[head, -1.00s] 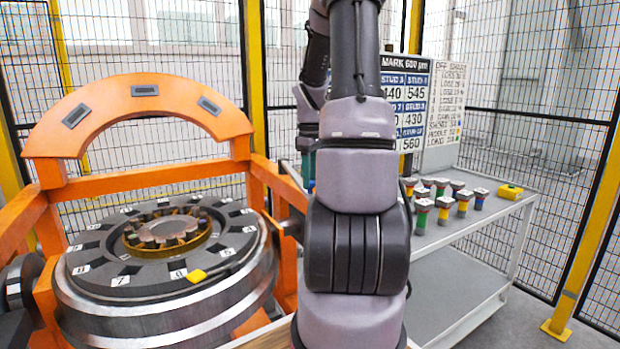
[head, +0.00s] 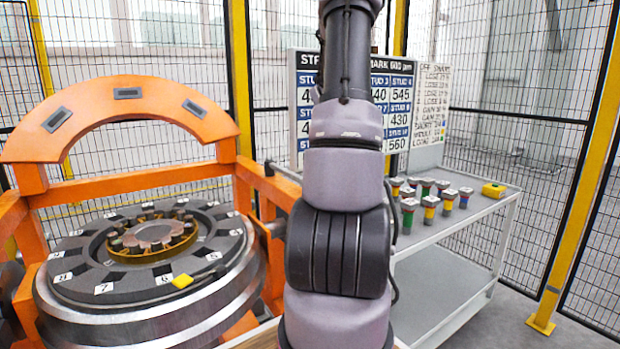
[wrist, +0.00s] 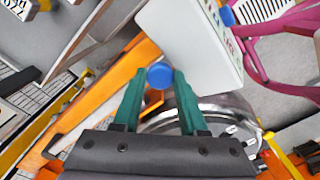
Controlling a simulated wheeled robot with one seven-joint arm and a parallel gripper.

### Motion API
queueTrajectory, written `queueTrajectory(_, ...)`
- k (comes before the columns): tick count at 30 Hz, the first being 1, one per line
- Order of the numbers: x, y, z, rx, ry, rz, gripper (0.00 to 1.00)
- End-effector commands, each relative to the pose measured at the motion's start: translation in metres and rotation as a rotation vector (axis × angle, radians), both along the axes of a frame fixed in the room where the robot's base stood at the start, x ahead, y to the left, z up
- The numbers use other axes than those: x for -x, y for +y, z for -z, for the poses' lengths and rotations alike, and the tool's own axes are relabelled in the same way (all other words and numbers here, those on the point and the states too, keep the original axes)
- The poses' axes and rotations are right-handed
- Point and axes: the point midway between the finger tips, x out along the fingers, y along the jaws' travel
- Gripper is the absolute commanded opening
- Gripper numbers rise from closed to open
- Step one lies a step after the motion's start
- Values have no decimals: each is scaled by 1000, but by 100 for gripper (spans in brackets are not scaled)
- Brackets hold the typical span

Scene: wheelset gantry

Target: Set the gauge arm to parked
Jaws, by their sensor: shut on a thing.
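In the wrist view, my gripper (wrist: 160,82) has two green fingers shut on a round blue knob (wrist: 159,74). What the knob is fixed to is hidden, so I cannot tell whether it belongs to the gauge arm. In the head view, my own arm hides the gripper and knob. A small yellow piece (head: 182,281) sits at the near edge of the numbered grey ring (head: 132,284); I cannot tell whether it is part of the gauge arm. No gauge arm shows clearly in either view.
The wheelset stands inside an orange gantry (head: 120,95) at left. A grey cart (head: 455,232) at right bears several coloured studs (head: 430,206) and a yellow block (head: 493,189). A board of values (head: 391,100) stands behind. A white panel (wrist: 195,45) lies close beyond my fingers.

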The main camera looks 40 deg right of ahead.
Motion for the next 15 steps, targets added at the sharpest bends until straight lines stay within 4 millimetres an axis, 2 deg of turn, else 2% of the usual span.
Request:
queueTrajectory(3, -1, -7, -1, 6, -4, -19, 0)
queueTrajectory(10, 0, -10, -2, 10, -5, -19, 0)
queueTrajectory(11, 0, -10, -2, 11, -6, -19, 45)
queueTrajectory(12, 0, -10, -2, 11, -6, -18, 61)
queueTrajectory(13, 0, -10, -2, 11, -6, -18, 71)
queueTrajectory(15, 0, -9, -1, 9, -5, -18, 71)
